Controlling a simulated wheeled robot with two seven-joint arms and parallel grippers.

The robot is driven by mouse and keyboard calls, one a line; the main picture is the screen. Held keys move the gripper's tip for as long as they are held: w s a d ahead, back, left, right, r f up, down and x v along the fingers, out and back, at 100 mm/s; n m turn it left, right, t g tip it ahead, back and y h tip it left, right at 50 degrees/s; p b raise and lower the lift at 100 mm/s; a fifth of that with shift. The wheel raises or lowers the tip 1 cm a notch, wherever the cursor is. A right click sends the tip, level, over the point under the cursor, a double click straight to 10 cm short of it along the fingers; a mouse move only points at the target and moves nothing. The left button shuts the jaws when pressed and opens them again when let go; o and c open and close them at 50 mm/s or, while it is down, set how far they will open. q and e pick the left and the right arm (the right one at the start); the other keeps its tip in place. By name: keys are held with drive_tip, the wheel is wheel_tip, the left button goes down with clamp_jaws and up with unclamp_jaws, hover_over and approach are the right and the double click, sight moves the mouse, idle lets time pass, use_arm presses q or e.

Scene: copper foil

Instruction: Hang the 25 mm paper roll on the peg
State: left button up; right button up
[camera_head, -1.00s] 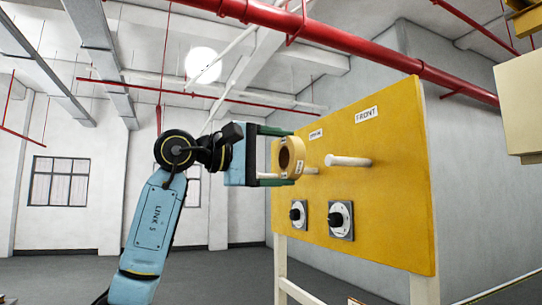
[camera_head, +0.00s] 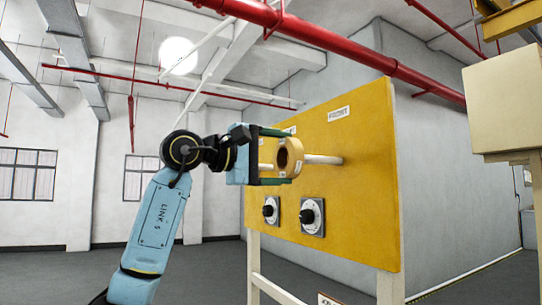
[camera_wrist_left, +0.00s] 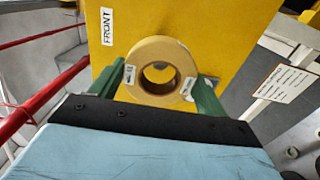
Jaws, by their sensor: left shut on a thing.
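The paper roll (camera_head: 289,157) is a tan ring with a dark core and a small white label. My left gripper (camera_head: 286,158) is shut on it, its green fingers above and below it in the head view. The wrist view shows the roll (camera_wrist_left: 143,68) face-on between the fingers. A white peg (camera_head: 325,159) sticks out of the yellow panel below the FRONT label (camera_head: 339,114). The roll overlaps the peg's free end; I cannot tell whether the peg is inside the core. My right gripper is not in view.
The yellow panel (camera_head: 365,210) carries a second white peg (camera_head: 265,166), partly hidden behind my left gripper and the roll. Two black knobs on grey plates (camera_head: 312,216) sit below. A beige box (camera_head: 503,103) stands at the right. Left of my arm is open floor.

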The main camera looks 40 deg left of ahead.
use_arm(q)
drive_tip(key=shift+p+x, duration=0.9)
drive_tip(key=shift+x, duration=2.4)
drive_tip(key=shift+f, duration=0.45)
drive_tip(key=o, duration=1.1)
drive_tip(key=shift+c, duration=0.2)
drive_tip(key=b+v, duration=0.3)
drive_tip(key=v, duration=1)
drive_tip(key=shift+s+b, duration=0.15)
drive_tip(key=shift+b, duration=0.25)
